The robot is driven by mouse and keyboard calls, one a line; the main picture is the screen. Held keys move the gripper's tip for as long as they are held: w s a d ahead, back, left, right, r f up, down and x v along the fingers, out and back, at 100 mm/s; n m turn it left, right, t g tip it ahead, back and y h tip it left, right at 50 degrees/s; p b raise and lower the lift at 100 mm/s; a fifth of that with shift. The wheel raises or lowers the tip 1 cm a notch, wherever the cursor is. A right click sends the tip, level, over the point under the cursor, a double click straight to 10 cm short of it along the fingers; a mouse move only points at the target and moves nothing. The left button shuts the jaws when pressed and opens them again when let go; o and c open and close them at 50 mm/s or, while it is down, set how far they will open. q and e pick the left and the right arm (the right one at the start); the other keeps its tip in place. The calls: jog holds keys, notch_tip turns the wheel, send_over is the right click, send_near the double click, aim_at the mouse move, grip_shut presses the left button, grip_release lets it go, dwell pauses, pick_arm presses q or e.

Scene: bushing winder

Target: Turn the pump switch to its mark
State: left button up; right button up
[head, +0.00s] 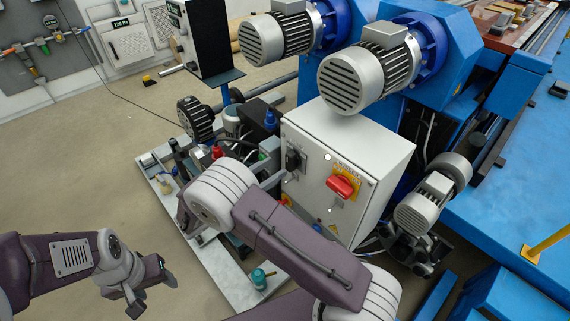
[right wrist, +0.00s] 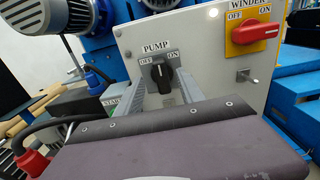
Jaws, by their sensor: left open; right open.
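The black pump switch (right wrist: 163,76) sits on the grey control box (right wrist: 205,50), below a PUMP label, with OFF at its left and ON at its right. Its handle looks nearly upright, between the two words, leaning slightly left. It also shows in the head view (head: 294,159). My right gripper (right wrist: 165,92) is open, its grey fingers at the left and right of the switch. I cannot tell whether they touch it. In the head view my right arm hides most of that gripper. My left gripper (head: 152,292) is open and empty at the lower left, far from the box.
A red winder switch (head: 341,186) on a yellow plate sits to the right on the same box. A small key-like metal part (right wrist: 247,79) sticks out below it in the wrist view. Motors (head: 368,72) stand above and behind. The floor at left (head: 80,170) is clear.

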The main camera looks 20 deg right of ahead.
aim_at(287, 160)
jog(key=b+x, duration=0.1)
jog(key=x, duration=0.4)
jog(key=shift+f, duration=0.15)
jog(key=shift+w+d, duration=0.2)
jog(key=shift+d, duration=0.25)
grip_shut()
